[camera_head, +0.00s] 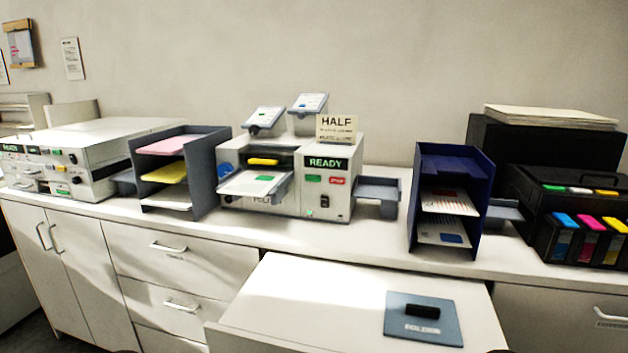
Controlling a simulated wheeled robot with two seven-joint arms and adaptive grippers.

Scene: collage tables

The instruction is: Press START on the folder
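The folder (285,202) is a light grey machine in the middle of the counter, with a HALF sign (336,128) on top and a lit READY display (326,163). Below the display are a green button (313,179) and a red button (337,180); their lettering is too small to read surely. A feed tray (256,183) with a sheet on it juts from its front. No gripper shows clearly; only small dark shapes touch the bottom edge, and I cannot tell what they are.
A second machine with a READY display (12,148) stands at left. Paper trays (222,180) and a blue rack (452,160) flank the folder. A black printer (545,205) stands at right. A pulled-out surface (300,300) juts forward, bearing a blue-grey plate (450,308) lettered like FOLDER.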

